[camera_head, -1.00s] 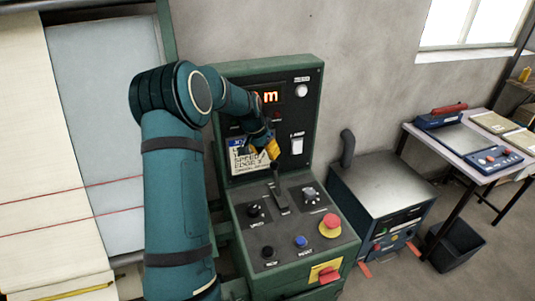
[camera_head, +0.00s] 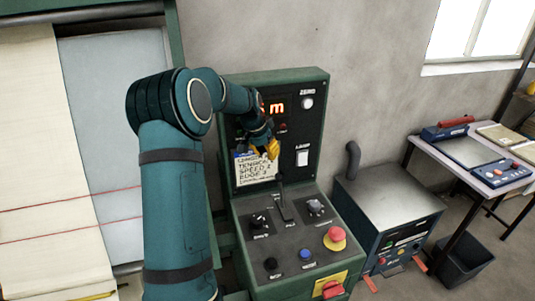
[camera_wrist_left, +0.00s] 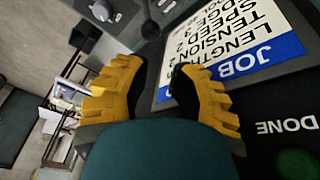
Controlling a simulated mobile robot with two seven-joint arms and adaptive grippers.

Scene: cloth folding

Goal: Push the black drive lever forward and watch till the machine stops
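The black drive lever (camera_head: 284,206) stands in its slot on the sloped top of the green control console (camera_head: 240,207). My left gripper (camera_head: 270,149), with yellow fingers, is above the lever and in front of the upright panel, apart from the lever. In the left wrist view its two fingers (camera_wrist_left: 160,72) are spread, with nothing held between them. The job card (camera_wrist_left: 235,45) lies behind them there. The orange display (camera_head: 275,108) is partly hidden by my arm, and only an "m" reads clearly. My right gripper is not in view.
Around the lever are black knobs (camera_head: 259,222), a blue button (camera_head: 306,254), a red emergency stop (camera_head: 336,236) and a red switch (camera_head: 331,288). A metal-topped cabinet (camera_head: 388,187) stands to the right. Pale cloth (camera_head: 45,150) hangs at the left.

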